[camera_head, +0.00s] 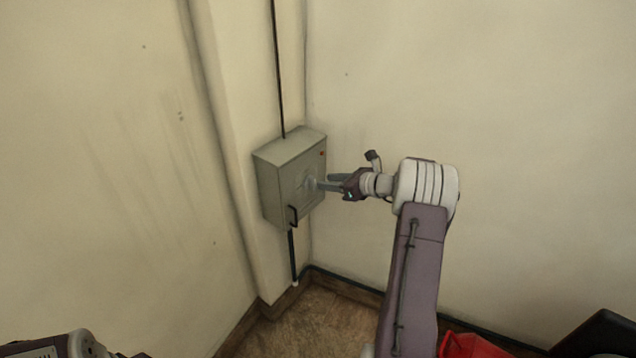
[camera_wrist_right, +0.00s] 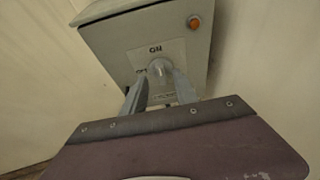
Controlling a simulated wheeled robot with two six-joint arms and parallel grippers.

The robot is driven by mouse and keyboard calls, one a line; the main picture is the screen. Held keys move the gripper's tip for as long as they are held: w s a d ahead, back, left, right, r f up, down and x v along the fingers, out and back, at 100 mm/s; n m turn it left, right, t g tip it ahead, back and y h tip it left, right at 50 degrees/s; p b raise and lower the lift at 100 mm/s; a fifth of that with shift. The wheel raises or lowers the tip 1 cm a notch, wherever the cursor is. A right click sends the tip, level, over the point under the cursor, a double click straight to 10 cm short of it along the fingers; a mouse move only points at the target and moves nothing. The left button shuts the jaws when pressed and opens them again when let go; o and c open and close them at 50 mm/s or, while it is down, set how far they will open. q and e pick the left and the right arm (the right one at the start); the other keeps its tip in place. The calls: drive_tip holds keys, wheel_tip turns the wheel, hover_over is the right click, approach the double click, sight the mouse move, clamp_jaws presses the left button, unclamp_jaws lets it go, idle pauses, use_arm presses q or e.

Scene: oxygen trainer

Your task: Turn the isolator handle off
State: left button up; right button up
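The grey isolator box (camera_head: 275,190) is fixed to the wall in the head view. Its pale round handle (camera_head: 310,184) is on the front face and also shows in the right wrist view (camera_wrist_right: 159,69), under an "ON" label. My right gripper (camera_head: 324,183) reaches the box front from the right. In the right wrist view its two fingers (camera_wrist_right: 159,86) stand apart, one on each side of the handle, with their tips close to it. Whether they touch it is unclear. Lettering left of the handle is partly hidden. My left gripper is not in view.
An orange-red indicator (camera_wrist_right: 194,22) sits at the box's upper right corner. A black latch (camera_head: 292,216) is low on the box. A dark conduit (camera_head: 278,70) runs up from it. A red object (camera_head: 468,346) lies on the floor. The wall around the box is bare.

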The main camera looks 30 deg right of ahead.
sight(315, 181)
drive_tip(key=x, duration=0.5)
drive_tip(key=shift+c, duration=0.3)
clamp_jaws()
drive_tip(key=shift+f+b, duration=0.15)
drive_tip(key=shift+b, duration=0.6)
drive_tip(key=n+h+b, duration=0.1)
drive_tip(key=n+b, duration=0.1)
drive_tip(key=b, duration=0.5)
drive_tip(key=a+f+n+t+h+b, duration=0.1)
drive_tip(key=n+b, duration=0.1)
drive_tip(key=b, duration=0.4)
drive_tip(key=n+t+h+b, duration=0.1)
drive_tip(key=b, duration=0.6)
drive_tip(key=shift+s+a+f+n+b, duration=0.3)
drive_tip(key=shift+s+f+n+b, duration=0.05)
drive_tip(key=shift+s+f+n, duration=0.05)
drive_tip(key=n+t+b, duration=0.1)
drive_tip(key=n+b, duration=0.1)
drive_tip(key=b, duration=0.4)
drive_tip(key=n+t+h+b, duration=0.1)
drive_tip(key=n+b, duration=0.1)
drive_tip(key=b, duration=0.5)
drive_tip(key=f+n+t+h+b, duration=0.1)
drive_tip(key=n+b, duration=0.2)
drive_tip(key=b, duration=0.4)
drive_tip(key=shift+s+a, duration=0.15)
drive_tip(key=shift+a, duration=0.2)
drive_tip(key=shift+r+n+b, duration=0.25)
drive_tip(key=shift+n+b, duration=0.25)
drive_tip(key=shift+b, duration=0.5)
